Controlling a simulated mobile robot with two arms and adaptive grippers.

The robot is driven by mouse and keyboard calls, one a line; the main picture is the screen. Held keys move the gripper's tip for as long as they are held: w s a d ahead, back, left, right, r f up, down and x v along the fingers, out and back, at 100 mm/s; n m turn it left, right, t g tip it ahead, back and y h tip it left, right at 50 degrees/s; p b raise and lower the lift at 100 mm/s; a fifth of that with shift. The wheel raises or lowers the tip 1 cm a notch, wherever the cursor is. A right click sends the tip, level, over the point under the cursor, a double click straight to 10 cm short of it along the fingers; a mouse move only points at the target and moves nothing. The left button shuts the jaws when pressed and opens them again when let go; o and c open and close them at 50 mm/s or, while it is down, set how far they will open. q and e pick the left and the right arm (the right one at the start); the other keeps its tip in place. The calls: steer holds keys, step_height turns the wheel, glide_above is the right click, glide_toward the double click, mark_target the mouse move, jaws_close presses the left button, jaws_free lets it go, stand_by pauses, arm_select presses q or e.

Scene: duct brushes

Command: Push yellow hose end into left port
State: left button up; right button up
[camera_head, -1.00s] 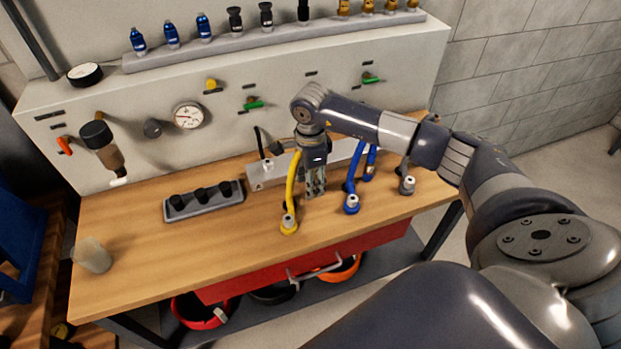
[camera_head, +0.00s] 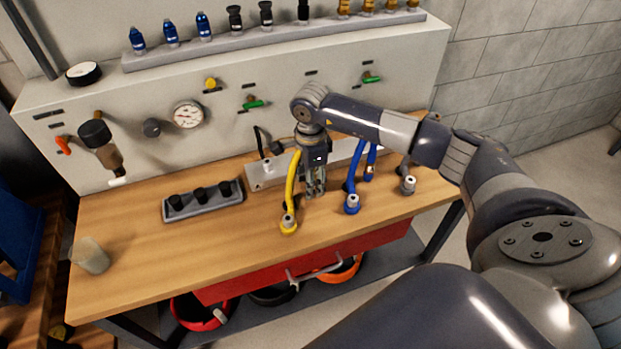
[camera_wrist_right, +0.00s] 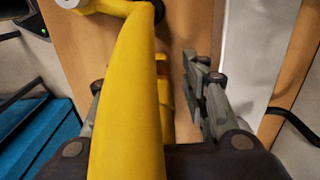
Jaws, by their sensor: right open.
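The yellow hose (camera_head: 291,185) hangs down from the grey manifold block (camera_head: 262,178). Its end (camera_head: 288,224), with a pale metal tip, lies near the front edge of the bench. My right gripper (camera_head: 315,191) points down just right of the yellow hose. It is open and holds nothing that I can make out. In the right wrist view the yellow hose (camera_wrist_right: 135,100) runs close before the camera and covers part of the left finger of the gripper (camera_wrist_right: 150,92). The left port cannot be told clearly behind the hose and gripper. My left gripper is out of view.
Blue hose ends (camera_head: 351,203) and a grey one (camera_head: 407,185) stand right of the gripper. A grey tray with black knobs (camera_head: 203,200) lies to the left, a translucent cup (camera_head: 92,256) farther left. The front left of the wooden bench (camera_head: 170,255) is clear.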

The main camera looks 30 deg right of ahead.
steer(key=shift+c, duration=0.3)
jaws_close()
steer(key=shift+r, duration=0.15)
steer(key=shift+w+r+p, duration=0.15)
steer(key=shift+r+p, duration=0.15)
steer(key=shift+r, duration=0.65)
steer(key=shift+r+p, duration=1.25)
steer(key=shift+r, duration=0.7)
